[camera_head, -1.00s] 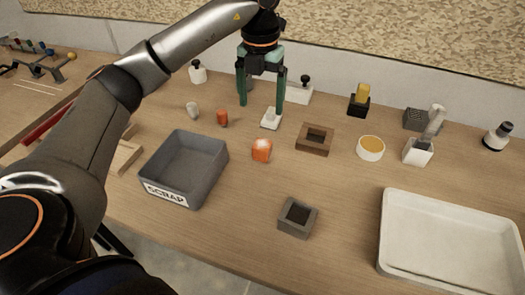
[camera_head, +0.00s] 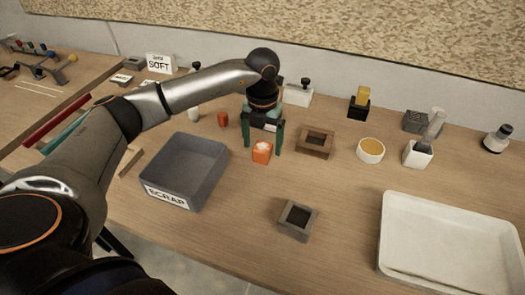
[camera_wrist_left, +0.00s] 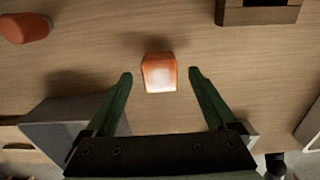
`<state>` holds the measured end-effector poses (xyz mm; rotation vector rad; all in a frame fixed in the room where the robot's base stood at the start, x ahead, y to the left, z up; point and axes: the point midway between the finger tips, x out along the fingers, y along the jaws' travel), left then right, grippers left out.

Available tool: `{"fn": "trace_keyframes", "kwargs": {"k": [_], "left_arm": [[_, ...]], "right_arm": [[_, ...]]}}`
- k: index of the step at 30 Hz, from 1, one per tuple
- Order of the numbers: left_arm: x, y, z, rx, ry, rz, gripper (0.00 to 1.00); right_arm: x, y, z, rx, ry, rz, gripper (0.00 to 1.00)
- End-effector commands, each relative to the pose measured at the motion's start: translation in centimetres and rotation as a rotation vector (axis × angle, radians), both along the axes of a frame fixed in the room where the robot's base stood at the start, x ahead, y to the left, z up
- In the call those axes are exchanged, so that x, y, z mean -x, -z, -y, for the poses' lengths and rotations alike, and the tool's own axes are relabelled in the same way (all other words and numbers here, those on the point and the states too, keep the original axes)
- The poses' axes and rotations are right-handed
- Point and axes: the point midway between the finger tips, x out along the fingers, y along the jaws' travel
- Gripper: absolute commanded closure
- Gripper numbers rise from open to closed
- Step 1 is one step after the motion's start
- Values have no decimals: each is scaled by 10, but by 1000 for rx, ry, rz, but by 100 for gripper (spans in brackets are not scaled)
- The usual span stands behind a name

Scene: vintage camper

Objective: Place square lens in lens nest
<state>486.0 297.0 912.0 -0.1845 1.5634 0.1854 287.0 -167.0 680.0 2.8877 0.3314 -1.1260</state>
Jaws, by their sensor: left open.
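A small orange square block with a pale, whitish top (camera_head: 262,153), which looks like the square lens, sits on the wooden table. Two square holders with dark openings are in view: a brown one (camera_head: 313,152) behind and right of the block, and a grey one (camera_head: 295,233) nearer the front. I cannot tell which is the lens nest. My left gripper (camera_head: 263,146) is open above the block. In the left wrist view the block (camera_wrist_left: 159,73) shows between the fingertips, with a gap on each side. My right gripper is out of view.
A grey bin marked SCRAP (camera_head: 205,178) stands left of the block. A round orange-topped dish (camera_head: 370,151) and a white brush holder (camera_head: 417,155) stand to the right. A large white tray (camera_head: 450,235) is at front right. Table between block and grey holder is clear.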

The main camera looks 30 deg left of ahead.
Motion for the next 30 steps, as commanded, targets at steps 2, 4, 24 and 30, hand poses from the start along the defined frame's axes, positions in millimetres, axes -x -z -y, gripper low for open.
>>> {"fn": "trace_keyframes", "kwargs": {"k": [2, 4, 24, 30], "left_arm": [[0, 2, 0, 1, 0, 0, 10], [0, 2, 0, 1, 1, 0, 10], [0, 1, 0, 1, 0, 1, 75], [0, 1, 0, 1, 0, 1, 98]], "right_arm": [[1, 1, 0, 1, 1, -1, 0], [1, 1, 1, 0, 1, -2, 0], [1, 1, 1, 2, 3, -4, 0], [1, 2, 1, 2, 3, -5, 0]]}}
